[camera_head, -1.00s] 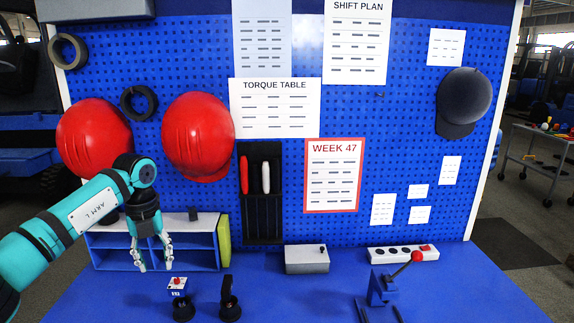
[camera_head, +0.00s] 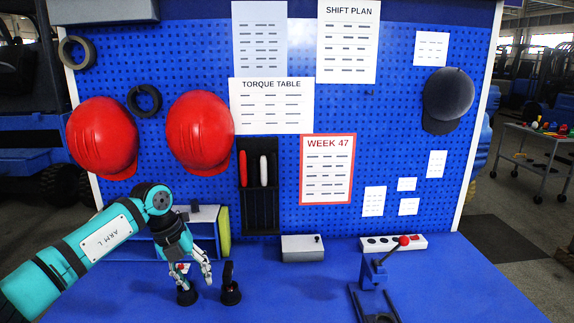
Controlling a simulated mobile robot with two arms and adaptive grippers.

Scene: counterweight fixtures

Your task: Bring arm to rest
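My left arm, teal and marked ARM L, reaches in from the left. Its gripper (camera_head: 194,281) points down over the table, with its two fingers apart and nothing seen between them. The gripper is in front of a small black-based fixture with a red and white top (camera_head: 186,292), partly hiding it; I cannot tell whether they touch. A second black fixture (camera_head: 230,287) stands just right of the gripper, apart from it. My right gripper is not in view.
A blue shelf (camera_head: 140,250) stands behind my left arm. The middle of the table is clear.

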